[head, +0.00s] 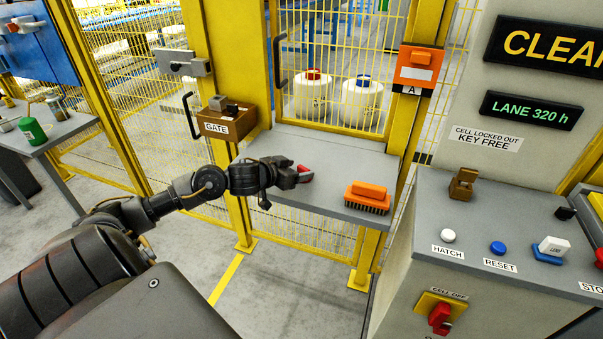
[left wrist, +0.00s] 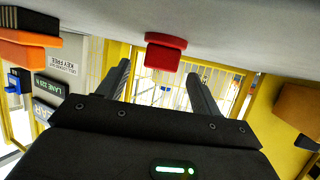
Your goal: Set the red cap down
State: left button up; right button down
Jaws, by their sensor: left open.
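The red cap (head: 304,173) is on the grey shelf in front of the gate. It also shows in the left wrist view (left wrist: 164,52), where the picture is upside down and the cap appears to rest against the grey shelf surface (left wrist: 235,30). My left gripper (head: 294,177) is low over the shelf at the cap. Its two fingers are spread, with the cap between or just beyond the tips and a visible gap on each side. The gripper partly hides the cap in the head view. My right gripper is not in view.
An orange brush (head: 368,194) lies on the shelf right of the cap. A brown GATE box (head: 229,122) hangs at left. Behind the yellow mesh stand bobbins with a red top (head: 313,74) and a blue top (head: 363,80). A button console (head: 480,225) stands at right.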

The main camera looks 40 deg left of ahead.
aim_at(303, 167)
pick_arm(q)
jog(key=x, duration=0.3)
jog(key=shift+w, duration=0.15)
jog(key=c, duration=1.1)
jog(key=shift+c, duration=0.2)
jog(key=shift+r, duration=0.1)
